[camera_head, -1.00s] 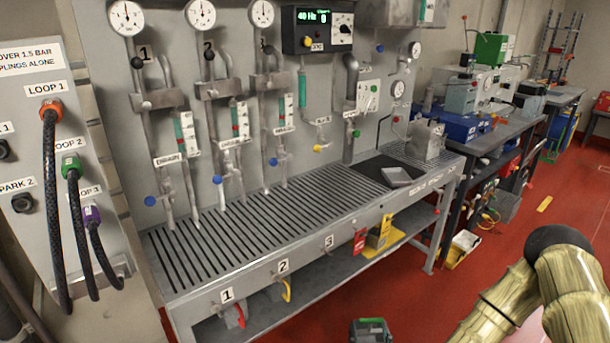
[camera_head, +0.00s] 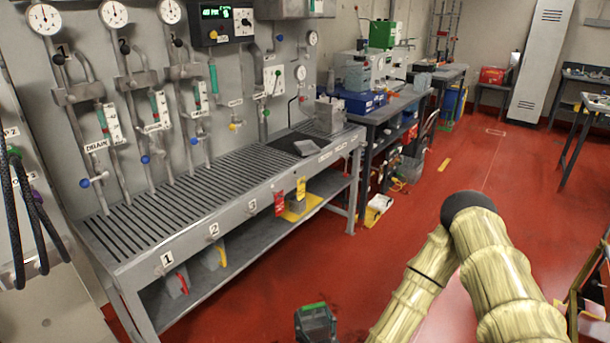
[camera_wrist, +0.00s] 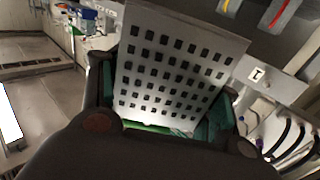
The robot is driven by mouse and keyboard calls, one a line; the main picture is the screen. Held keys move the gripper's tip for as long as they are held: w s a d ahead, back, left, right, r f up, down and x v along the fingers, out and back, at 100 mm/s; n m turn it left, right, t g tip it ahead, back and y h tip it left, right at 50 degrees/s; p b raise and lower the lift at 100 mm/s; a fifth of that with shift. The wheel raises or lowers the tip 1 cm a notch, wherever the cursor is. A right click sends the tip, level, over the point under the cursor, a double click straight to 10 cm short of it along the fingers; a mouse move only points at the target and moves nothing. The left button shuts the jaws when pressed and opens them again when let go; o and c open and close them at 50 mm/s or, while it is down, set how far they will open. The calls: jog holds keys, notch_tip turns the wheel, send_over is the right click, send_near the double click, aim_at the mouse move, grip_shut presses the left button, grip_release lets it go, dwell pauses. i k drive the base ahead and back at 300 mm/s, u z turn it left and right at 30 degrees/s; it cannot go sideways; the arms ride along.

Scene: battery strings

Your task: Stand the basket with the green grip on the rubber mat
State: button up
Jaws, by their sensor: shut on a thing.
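My gripper (camera_wrist: 165,100) is shut on a pale grey perforated basket (camera_wrist: 180,60) in the wrist view, with dark green finger pads on either side of it. A strip of green grip (camera_wrist: 160,128) shows at the basket's near edge, between the fingers. In the head view, a dark grey item with a green top (camera_head: 315,322) shows at the bottom edge, in front of the bench; I cannot tell surely that it is the held basket. The black rubber mat (camera_head: 281,141) lies on the bench's right end, with a small grey tray (camera_head: 307,148) at its edge.
The slatted bench top (camera_head: 190,190) is bare left of the mat. A grey metal block (camera_head: 328,117) stands behind the mat's right side. Gauges and pipes line the wall panel. Red floor (camera_head: 400,240) is open right of the bench. Black hoses (camera_head: 20,215) hang at far left.

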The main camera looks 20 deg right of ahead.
aim_at(296, 136)
jog(key=z, duration=0.65)
jog(key=i, duration=0.65)
jog(key=z, duration=0.9)
jog(key=i, duration=1.3)
jog(key=u, duration=0.8)
jog(key=i, duration=0.8)
jog(key=u, duration=0.8)
